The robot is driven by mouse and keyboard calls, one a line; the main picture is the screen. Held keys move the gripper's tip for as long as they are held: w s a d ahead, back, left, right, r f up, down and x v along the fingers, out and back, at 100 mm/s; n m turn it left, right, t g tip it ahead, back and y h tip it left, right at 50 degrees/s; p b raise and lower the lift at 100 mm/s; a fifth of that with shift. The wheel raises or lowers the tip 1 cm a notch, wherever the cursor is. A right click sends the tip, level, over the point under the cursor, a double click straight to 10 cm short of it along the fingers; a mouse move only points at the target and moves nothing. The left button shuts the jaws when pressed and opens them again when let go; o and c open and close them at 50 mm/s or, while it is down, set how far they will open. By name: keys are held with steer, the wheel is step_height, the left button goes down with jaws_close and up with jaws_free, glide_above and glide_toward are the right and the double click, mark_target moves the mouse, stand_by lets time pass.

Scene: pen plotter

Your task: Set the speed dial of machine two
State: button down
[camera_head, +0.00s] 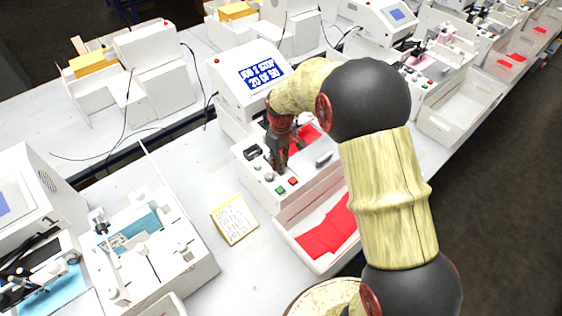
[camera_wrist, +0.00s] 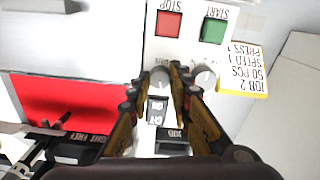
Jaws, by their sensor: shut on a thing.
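My gripper (camera_head: 279,166) reaches down onto the control panel of the middle machine (camera_head: 318,186). In the wrist view my gripper (camera_wrist: 161,75) has its two fingers closed around the sides of a round grey dial (camera_wrist: 160,78). A second round dial (camera_wrist: 205,78) sits just right of the fingers, apart from the grip. The dial labels are partly hidden or too blurred to read. The machine's screen (camera_head: 263,74) appears to read job 2, stop, 20 of 50. A yellow-edged note (camera_wrist: 243,72) lists job 2, 50 pcs, speed 1, press 1.
A red stop button (camera_wrist: 168,24) and a green start button (camera_wrist: 214,30) sit close beyond the fingertips. Black switches lie between the fingers. A white bin (camera_head: 318,262) holds red sheets. Other machines stand left and behind; bare table surrounds the note.

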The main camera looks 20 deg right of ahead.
steer(key=shift+n, duration=0.8)
steer(key=c, duration=1.9)
jaws_free()
step_height(320, 180, up, 12)
